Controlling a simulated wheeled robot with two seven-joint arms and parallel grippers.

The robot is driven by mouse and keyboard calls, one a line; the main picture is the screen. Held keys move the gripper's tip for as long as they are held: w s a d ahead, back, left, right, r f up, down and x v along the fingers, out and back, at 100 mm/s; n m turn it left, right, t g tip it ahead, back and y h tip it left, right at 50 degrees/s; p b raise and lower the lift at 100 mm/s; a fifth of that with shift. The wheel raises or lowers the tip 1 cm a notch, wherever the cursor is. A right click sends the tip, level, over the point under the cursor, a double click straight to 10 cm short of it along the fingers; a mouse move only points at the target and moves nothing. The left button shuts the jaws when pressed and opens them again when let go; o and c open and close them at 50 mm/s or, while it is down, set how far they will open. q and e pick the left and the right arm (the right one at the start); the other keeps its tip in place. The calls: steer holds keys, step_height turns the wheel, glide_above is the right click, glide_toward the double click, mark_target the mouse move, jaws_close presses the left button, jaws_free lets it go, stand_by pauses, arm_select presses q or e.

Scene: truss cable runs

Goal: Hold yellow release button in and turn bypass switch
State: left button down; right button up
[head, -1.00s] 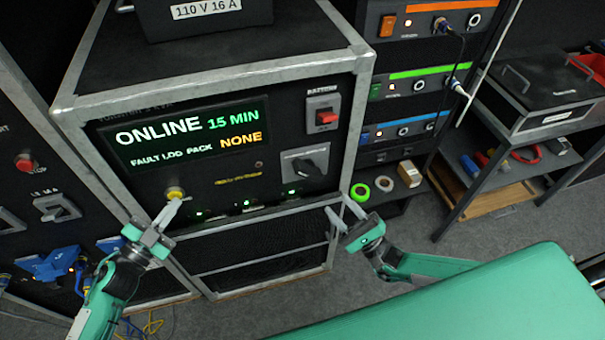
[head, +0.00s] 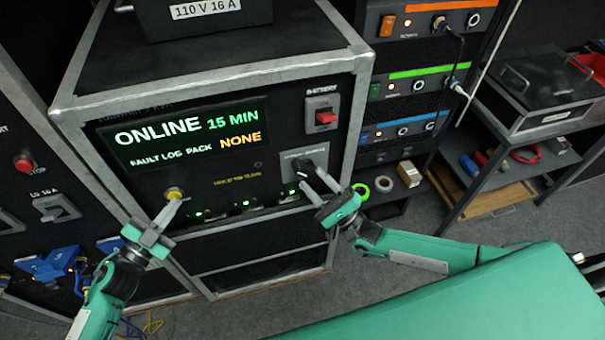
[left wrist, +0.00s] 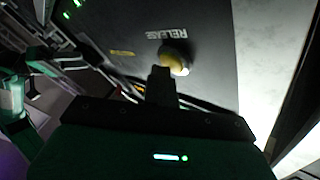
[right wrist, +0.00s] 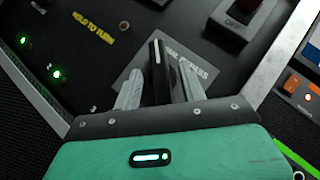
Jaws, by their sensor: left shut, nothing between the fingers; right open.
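The yellow release button (head: 174,194) is at the lower left of the black panel, under the lit display; it also shows in the left wrist view (left wrist: 178,62). My left gripper (head: 172,205) is shut, with its fingertips at the button and seemingly touching it. The bypass switch (head: 303,168) is a black knob at the panel's lower right, with a white line on its handle in the right wrist view (right wrist: 157,60). My right gripper (head: 318,184) is open, its fingers (right wrist: 158,88) either side of the knob's handle in the right wrist view. Contact with the knob cannot be told.
A red battery switch (head: 326,117) sits above the bypass switch. The display (head: 187,135) reads online, 15 min, pack none. Several green lights line the panel's lower edge. A metal frame (head: 352,120) edges the cabinet. A shelf with tape rolls (head: 384,184) stands to the right.

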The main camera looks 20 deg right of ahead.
mark_target(308, 171)
steer(key=shift+x, duration=1.5)
